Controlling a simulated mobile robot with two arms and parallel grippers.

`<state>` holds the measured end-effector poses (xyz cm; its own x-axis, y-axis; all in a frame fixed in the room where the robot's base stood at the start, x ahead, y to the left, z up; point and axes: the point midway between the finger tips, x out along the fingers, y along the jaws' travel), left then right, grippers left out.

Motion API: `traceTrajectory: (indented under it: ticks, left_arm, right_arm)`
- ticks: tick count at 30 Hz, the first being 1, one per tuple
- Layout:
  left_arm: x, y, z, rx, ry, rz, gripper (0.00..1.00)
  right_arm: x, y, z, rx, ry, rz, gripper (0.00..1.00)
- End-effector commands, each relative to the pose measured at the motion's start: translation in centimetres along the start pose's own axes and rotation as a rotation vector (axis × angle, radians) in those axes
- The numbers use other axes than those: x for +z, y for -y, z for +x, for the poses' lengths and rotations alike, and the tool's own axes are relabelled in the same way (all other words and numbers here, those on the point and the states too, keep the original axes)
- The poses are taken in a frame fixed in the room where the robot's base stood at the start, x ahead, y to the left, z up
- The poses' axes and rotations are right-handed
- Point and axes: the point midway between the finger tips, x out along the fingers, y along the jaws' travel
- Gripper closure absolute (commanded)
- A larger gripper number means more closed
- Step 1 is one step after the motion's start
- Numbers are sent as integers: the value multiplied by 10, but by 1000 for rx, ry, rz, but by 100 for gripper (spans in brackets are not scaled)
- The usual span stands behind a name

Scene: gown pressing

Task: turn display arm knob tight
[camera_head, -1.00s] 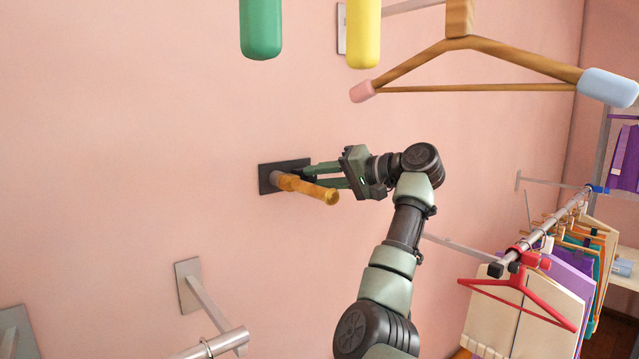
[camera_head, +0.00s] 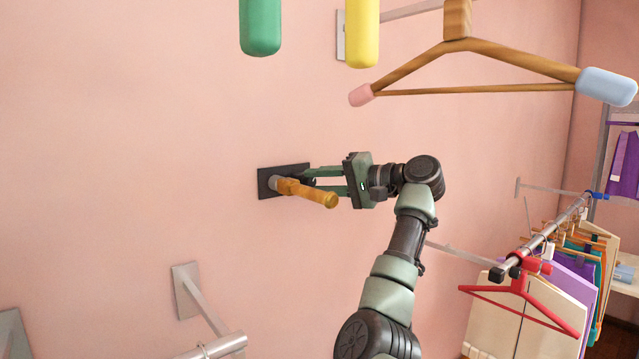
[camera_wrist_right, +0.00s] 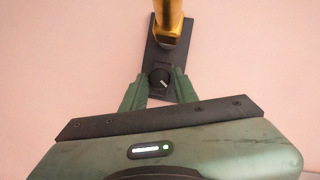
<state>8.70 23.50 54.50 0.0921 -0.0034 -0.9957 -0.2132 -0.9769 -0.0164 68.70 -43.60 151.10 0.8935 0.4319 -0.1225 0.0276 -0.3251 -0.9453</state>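The display arm (camera_head: 308,191) is an orange-brown bar standing out from a dark plate (camera_head: 265,180) on the pink wall. In the right wrist view the bar (camera_wrist_right: 167,20) rises above a round black knob (camera_wrist_right: 160,79) with a light, slanted mark. The knob sits on the lower part of the plate (camera_wrist_right: 186,90). My right gripper (camera_head: 312,180) reaches in from the right, beside the bar. In the wrist view its two green fingers (camera_wrist_right: 160,86) stand on either side of the knob, seemingly with narrow gaps. In the head view the knob is hard to make out. My left gripper is not in view.
A wooden hanger (camera_head: 470,45) and the green (camera_head: 260,25) and yellow (camera_head: 362,30) rounded bars hang above. Another wall bracket (camera_head: 190,290) is at lower left. A rail of clothes with a red hanger (camera_head: 520,290) stands at right. The wall around the plate is clear.

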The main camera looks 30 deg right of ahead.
Motion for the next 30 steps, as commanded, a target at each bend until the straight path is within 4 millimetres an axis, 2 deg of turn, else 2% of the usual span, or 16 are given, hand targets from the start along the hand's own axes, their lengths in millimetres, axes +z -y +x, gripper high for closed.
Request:
traceTrajectory:
  ticks: [13, 24, 30]
  left_arm:
    - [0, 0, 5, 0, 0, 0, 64]
    - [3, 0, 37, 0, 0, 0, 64]
    - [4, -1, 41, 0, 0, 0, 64]
  right_arm:
    - [0, -2, -5, 1, -1, -1, 53]
    - [0, -3, -63, 0, -3, -3, 53]
    - [0, -1, -77, 0, 0, -1, 53]
